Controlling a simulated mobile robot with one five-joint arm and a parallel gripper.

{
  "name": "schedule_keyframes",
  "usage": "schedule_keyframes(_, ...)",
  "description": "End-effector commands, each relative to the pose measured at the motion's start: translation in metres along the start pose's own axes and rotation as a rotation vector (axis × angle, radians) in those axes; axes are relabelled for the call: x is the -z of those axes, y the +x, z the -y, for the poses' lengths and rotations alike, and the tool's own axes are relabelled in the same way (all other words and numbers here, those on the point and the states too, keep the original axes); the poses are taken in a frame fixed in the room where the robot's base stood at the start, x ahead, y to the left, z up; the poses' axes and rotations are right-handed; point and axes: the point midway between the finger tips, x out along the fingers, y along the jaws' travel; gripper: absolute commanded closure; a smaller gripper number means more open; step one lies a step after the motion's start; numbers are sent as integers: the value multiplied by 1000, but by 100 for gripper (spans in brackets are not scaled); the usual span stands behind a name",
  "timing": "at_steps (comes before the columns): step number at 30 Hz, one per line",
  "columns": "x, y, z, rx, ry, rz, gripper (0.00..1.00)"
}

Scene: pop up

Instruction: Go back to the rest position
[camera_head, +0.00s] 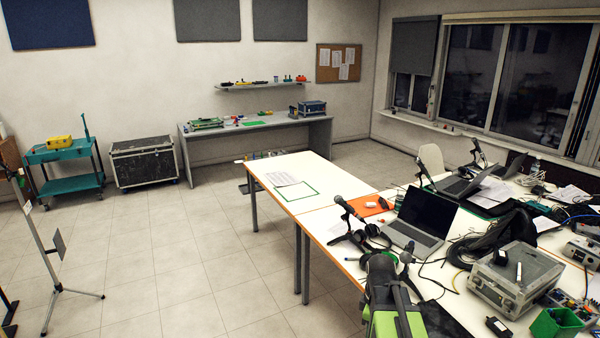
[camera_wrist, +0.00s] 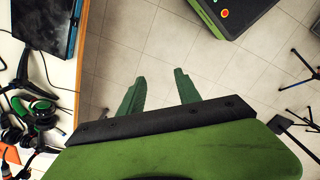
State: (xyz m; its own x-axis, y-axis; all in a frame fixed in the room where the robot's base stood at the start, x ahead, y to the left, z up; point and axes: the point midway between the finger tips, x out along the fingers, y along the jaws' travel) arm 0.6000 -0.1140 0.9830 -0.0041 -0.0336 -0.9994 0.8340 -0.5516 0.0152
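My gripper (camera_wrist: 158,84) is open in the wrist view. Its two green fingers stand apart, and only bare floor tiles show between them. Nothing is held. In the head view, my green and dark arm is at the bottom, right of the middle, beside the white table (camera_head: 300,162). The fingers are hard to make out there. The task names no object.
The table carries a laptop (camera_head: 421,218), headphones (camera_head: 377,236), a grey metal case (camera_head: 517,279) and cables. The table edge and headphones (camera_wrist: 40,110) are at the left of the wrist view. A tripod stand (camera_head: 50,255) is at far left. The floor (camera_head: 190,255) between is clear.

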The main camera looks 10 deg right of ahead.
Motion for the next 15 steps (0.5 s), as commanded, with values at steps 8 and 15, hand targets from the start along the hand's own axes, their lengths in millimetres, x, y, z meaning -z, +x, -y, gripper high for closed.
schedule_keyframes(8,87,-3,80,11,362,-19,60)
schedule_keyframes(15,82,-3,87,26,832,-21,60)
